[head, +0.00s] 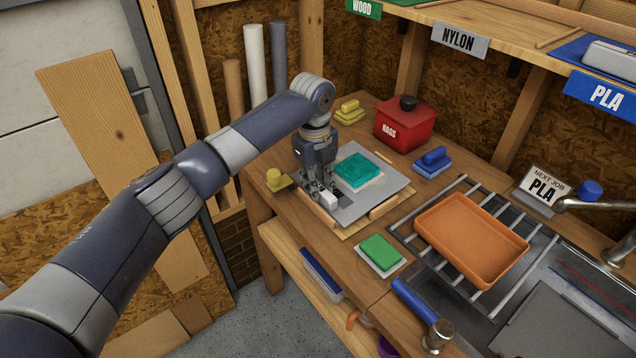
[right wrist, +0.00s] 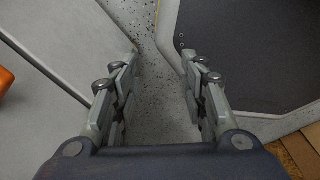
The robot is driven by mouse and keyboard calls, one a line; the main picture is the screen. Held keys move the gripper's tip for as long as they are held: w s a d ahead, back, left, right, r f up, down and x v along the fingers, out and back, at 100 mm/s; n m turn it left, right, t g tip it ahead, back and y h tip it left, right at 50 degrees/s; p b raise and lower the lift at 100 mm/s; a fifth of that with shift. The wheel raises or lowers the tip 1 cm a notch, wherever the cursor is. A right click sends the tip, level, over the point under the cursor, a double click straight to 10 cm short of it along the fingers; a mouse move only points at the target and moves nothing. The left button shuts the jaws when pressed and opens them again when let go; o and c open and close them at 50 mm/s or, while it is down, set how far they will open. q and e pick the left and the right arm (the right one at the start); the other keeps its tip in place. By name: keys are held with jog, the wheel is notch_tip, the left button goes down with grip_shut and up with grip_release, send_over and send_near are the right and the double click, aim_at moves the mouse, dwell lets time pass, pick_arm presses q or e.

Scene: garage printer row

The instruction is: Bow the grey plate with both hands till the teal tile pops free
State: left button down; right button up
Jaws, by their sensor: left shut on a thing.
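The grey plate (head: 386,188) lies on a wooden frame on the bench in the head view. The teal tile (head: 358,170) sits on it with a pale layer under its front edge. My left gripper (head: 326,194) points down at the plate's near-left part, beside the tile. My right gripper (right wrist: 164,75) is open and empty in the right wrist view, over grey surfaces and a speckled strip. It is not visible in the head view.
A red box (head: 405,124) stands behind the plate, with a blue brush-like block (head: 433,160) beside it. An orange tray (head: 470,238) rests on a metal rack. A yellow item (head: 276,180) is at left.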

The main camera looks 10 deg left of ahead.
pick_arm(q)
jog(key=c, duration=1.4)
grip_release()
jog(key=shift+o, duration=0.2)
notch_tip(320, 180, up, 12)
jog(key=shift+s+a, duration=0.25)
jog(key=shift+a, duration=0.05)
